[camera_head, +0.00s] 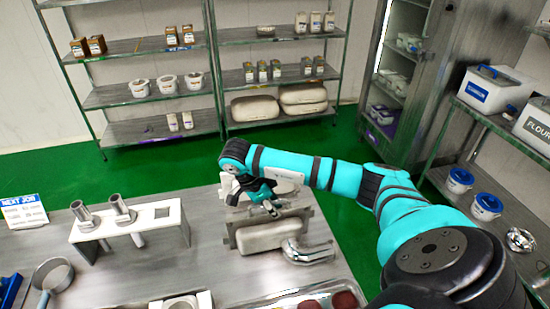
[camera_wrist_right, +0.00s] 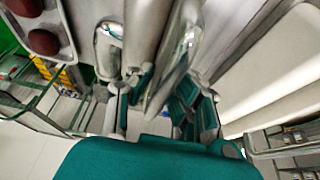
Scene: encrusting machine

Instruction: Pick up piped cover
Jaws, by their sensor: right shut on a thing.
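A grey metal piece with a pale rounded body (camera_head: 265,236) and a shiny bent pipe (camera_head: 308,252) sits at the right of the steel table; it looks like the piped cover. My right gripper (camera_head: 266,203) points down at its upper part. In the right wrist view, my right gripper (camera_wrist_right: 160,90) has its fingers shut around a shiny metal bar (camera_wrist_right: 178,70), which seems to be part of the cover. The bent pipe (camera_wrist_right: 108,48) shows beside it. The fingers hide part of the grip, and I cannot tell whether the cover is lifted. My left gripper is not in view.
The steel table (camera_head: 150,262) has a white stand (camera_head: 150,215) with metal tubes, a round sieve (camera_head: 52,275), and a tray (camera_head: 290,301) with dark red balls at the front. A "NEXT JOB" sign (camera_head: 23,211) stands at left. Shelves (camera_head: 150,92) line the back.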

